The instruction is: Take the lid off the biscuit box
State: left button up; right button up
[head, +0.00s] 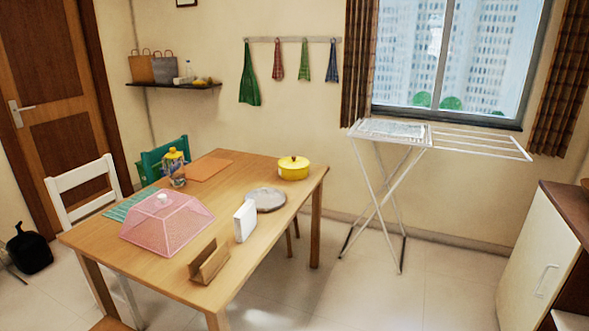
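I see nothing that I can surely name as the biscuit box. A round yellow lidded container (293,168) with a small knob on top stands at the far right of the wooden table (222,187); its lid looks on. A clear jar with a yellow top (174,167) stands at the table's far left. Whether either one is the biscuit box I cannot tell. Neither of my grippers is in view.
The table also holds a pink mesh cover (167,225), a grey round plate (266,200), a white upright block (245,221) and a wooden holder (209,264). Chairs stand around it. A drying rack (385,190) is to the right; floor between it and the cabinet (540,265) is clear.

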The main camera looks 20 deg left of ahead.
aim_at(293, 163)
jog(key=i+j, duration=0.15)
jog(key=i, duration=0.4)
jog(key=i+j, duration=0.15)
jog(key=i, duration=0.45)
jog(key=i+j+u, duration=0.1)
jog(key=i, duration=0.45)
